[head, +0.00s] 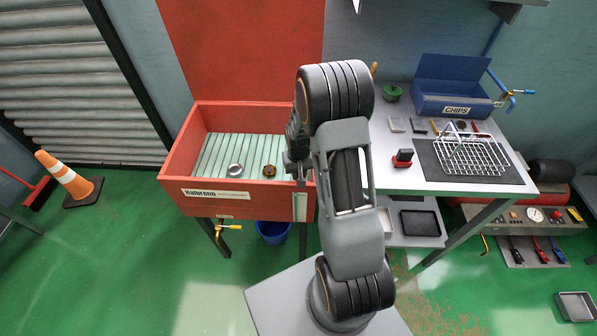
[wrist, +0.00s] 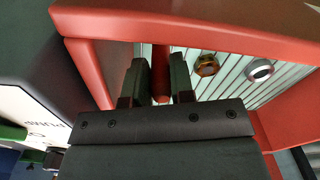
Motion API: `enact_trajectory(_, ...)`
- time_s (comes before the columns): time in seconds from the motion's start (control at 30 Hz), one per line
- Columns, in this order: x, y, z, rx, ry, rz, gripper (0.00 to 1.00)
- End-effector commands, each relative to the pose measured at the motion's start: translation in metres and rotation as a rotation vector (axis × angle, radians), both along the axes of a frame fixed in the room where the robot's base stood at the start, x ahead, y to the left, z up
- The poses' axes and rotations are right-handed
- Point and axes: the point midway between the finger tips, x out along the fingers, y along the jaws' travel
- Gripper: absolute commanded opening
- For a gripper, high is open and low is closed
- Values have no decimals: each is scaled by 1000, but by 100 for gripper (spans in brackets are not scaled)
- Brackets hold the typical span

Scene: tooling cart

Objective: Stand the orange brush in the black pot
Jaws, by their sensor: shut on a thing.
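My gripper (head: 298,168) is over the right end of the red tub, partly hidden by my arm in the head view. In the wrist view its two fingers (wrist: 160,82) are shut on a narrow red-orange piece, which I take to be the orange brush (wrist: 160,70). I cannot make out the brush in the head view. I cannot pick out the black pot in either view; my arm covers part of the bench.
The red tub (head: 249,199) holds a silver ring (head: 235,170) and a brass fitting (head: 269,171). The grey bench at right carries a wire rack (head: 470,156), a blue CHIPS bin (head: 455,105), a green pot (head: 392,92) and a small red-and-black block (head: 403,158). A tan stick end (head: 374,68) shows behind my arm.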

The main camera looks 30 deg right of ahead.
Motion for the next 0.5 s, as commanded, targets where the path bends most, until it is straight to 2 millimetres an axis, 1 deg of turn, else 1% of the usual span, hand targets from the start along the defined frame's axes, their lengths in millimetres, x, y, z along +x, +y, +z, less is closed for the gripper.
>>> enact_trajectory(0.17,0,0,0,0,0,0,0)
enact_trajectory(0.2,0,0,0,0,0,0,25)
enact_trajectory(0.4,0,0,0,0,0,0,44)
enact_trajectory(0.5,0,0,0,0,0,0,52)
